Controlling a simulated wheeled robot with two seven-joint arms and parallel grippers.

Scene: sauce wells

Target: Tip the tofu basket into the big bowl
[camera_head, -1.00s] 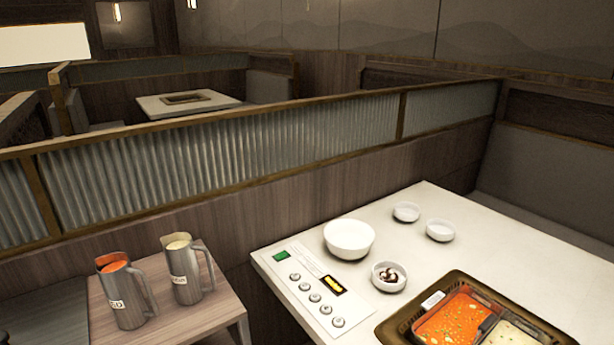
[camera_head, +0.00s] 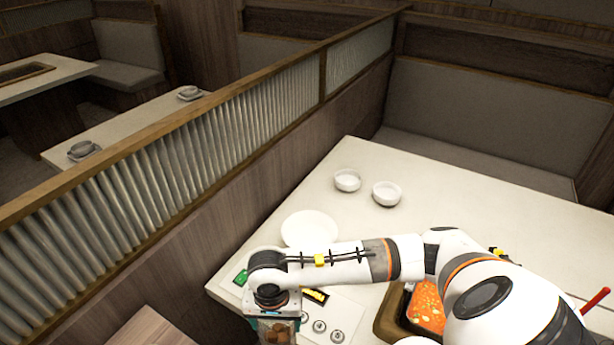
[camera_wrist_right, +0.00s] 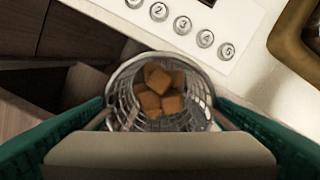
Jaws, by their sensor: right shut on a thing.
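My right gripper (camera_head: 277,322) is shut on the tofu basket. In the right wrist view the basket (camera_wrist_right: 200,100) is a round wire mesh between the teal fingers, with several brown tofu cubes (camera_wrist_right: 157,88) inside. It appears over the table's near left edge, and the cubes also show at the bottom of the head view (camera_head: 279,334). The big bowl (camera_head: 310,226) is white and stands on the table beyond my right forearm, which hides its near side. The basket is apart from the bowl, on its near side. My left gripper is not in view.
Two small white bowls (camera_head: 347,180) (camera_head: 386,193) stand behind the big bowl. A control panel with numbered buttons (camera_wrist_right: 182,22) lies by the basket. The hot pot with orange broth (camera_head: 427,306) is partly behind my arm. A ribbed partition (camera_head: 200,160) runs along the left.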

